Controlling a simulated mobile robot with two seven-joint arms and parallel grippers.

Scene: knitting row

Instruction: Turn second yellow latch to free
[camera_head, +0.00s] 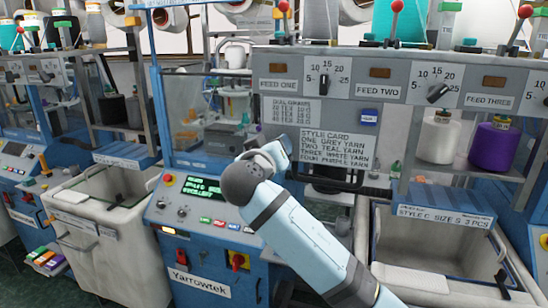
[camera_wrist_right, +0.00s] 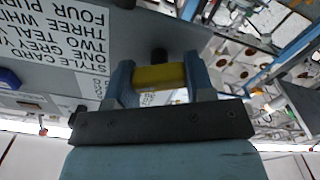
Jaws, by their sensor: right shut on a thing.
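A yellow latch (camera_wrist_right: 160,77) sits between the two fingers of my right gripper (camera_wrist_right: 158,82) in the right wrist view. The gripper is shut on it. A small black knob (camera_wrist_right: 159,54) shows just beyond the latch, by the grey panel. In the head view my right arm reaches up from the lower right, with its gripper (camera_head: 272,152) at the machine front, left of the style card (camera_head: 335,150). There the arm hides the latch. No other yellow latch can be made out, so I cannot tell its place in the row. My left gripper is not in view.
A control box with a green-text screen (camera_head: 201,186) and a red switch (camera_head: 238,261) stand left of and below my right arm. An open bin (camera_head: 420,280) is at the right, another bin (camera_head: 95,230) at the left. Feed dials (camera_head: 437,93) line the upper panel.

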